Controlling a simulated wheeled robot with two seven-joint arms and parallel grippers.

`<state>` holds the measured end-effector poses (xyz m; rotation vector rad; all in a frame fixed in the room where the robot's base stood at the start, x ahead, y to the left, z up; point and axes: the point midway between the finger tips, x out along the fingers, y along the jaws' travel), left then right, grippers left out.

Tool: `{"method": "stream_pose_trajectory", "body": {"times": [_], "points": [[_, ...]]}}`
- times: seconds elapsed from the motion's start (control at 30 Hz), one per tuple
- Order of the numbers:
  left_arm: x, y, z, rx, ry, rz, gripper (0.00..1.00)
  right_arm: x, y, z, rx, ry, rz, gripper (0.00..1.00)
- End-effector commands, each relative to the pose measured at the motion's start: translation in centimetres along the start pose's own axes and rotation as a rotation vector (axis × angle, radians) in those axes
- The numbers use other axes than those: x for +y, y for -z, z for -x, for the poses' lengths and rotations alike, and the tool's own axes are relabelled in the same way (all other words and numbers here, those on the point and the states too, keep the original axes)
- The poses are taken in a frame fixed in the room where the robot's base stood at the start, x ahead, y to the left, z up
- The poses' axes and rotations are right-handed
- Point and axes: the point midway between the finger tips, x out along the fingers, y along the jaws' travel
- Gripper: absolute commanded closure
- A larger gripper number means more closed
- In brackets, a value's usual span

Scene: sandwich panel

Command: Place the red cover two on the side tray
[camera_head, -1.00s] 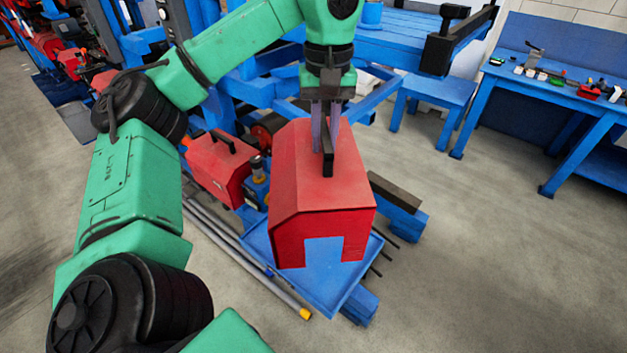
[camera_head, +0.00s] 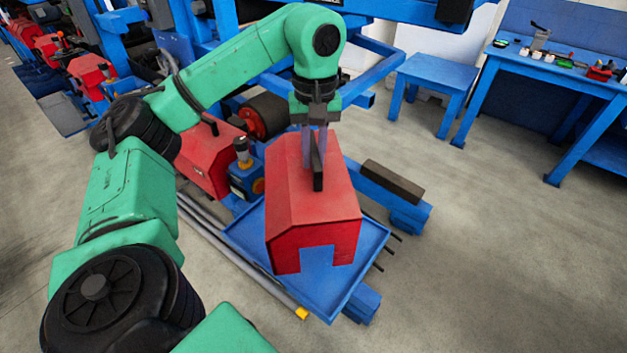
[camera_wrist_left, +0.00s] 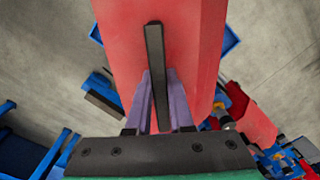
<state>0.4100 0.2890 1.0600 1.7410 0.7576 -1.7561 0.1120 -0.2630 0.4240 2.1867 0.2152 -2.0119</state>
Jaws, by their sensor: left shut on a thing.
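The red cover (camera_head: 310,200) is a box-like housing with sloped edges, a notch in its front and a black handle on top. My left gripper (camera_head: 316,165) is shut on the black handle from above. In the left wrist view the gripper's fingers (camera_wrist_left: 158,100) flank the handle of the red cover (camera_wrist_left: 195,50). The blue side tray (camera_head: 345,285) lies directly under the cover. The cover looks upright over the tray; I cannot tell whether its bottom touches it. My right gripper is not in view.
Another red cover (camera_head: 207,160) with a black handle sits behind left, beside a blue device with a knob (camera_head: 244,175). A dark block (camera_head: 392,182) lies on a blue beam to the right. Grey pipes (camera_head: 235,255) run left of the tray. Open floor lies to the right.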

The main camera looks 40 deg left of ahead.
Motion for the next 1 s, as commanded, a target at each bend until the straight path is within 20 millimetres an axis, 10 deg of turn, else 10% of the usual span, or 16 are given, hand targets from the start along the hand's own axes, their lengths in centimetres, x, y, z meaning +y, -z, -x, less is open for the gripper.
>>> {"method": "stream_pose_trajectory", "body": {"times": [0.63, 0.7, 1.0], "points": [[0.1, 0.0, -5.1, 0.001, -0.002, 0.0, 1.0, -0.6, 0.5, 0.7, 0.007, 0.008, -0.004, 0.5], [0.1, 0.0, -5.1, 0.0, 0.0, 0.0, 0.53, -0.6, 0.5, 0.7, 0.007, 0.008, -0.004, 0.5], [0.1, 0.0, -5.0, 0.001, 0.0, 0.0, 0.5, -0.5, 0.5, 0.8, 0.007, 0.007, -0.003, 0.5]]}}
